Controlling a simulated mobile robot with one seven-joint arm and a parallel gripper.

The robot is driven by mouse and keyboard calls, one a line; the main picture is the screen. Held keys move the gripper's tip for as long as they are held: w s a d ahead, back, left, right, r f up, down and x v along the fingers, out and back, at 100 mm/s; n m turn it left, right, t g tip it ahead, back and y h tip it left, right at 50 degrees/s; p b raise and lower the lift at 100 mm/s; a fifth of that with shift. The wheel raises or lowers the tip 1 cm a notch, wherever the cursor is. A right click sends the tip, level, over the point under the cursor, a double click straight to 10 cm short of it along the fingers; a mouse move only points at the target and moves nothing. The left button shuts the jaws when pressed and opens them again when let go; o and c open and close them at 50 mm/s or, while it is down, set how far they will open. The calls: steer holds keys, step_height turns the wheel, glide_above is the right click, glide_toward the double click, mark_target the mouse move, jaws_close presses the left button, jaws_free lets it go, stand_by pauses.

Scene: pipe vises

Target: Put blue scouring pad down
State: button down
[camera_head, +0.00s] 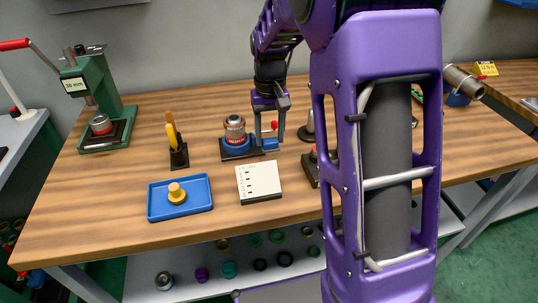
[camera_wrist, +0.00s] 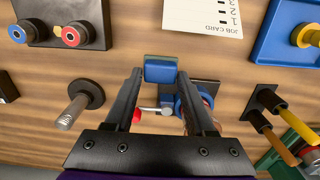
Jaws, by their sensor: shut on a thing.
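The blue scouring pad (camera_head: 270,145) is a small block between the fingertips of my gripper (camera_head: 270,140). In the wrist view the blue scouring pad (camera_wrist: 160,71) shows a greenish edge, and my gripper (camera_wrist: 160,80) has a finger on each side of it. My gripper is shut on the pad, pointing down, just right of a blue vise (camera_head: 229,147) that holds a metal pipe fitting (camera_head: 234,124). I cannot tell whether the pad touches the wooden table (camera_head: 120,225).
A job card (camera_head: 259,182) lies in front of the pad. A blue tray (camera_head: 156,212) with a yellow part, a dark holder (camera_head: 179,157) with yellow-handled tools and a green press (camera_head: 113,118) stand to the left. Bare wood lies between them. My arm hides much of the right side.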

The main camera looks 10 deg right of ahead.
mark_target(270, 139)
steer(key=shift+f+b, duration=0.45)
steer(key=shift+f, duration=2.55)
steer(key=shift+f, duration=0.2)
steer(key=shift+c, duration=1.2)
jaws_free()
steer(key=shift+r, duration=0.1)
step_height(270, 139, up, 12)
steer(key=shift+r+p, duration=0.1)
steer(key=shift+p, duration=0.95)
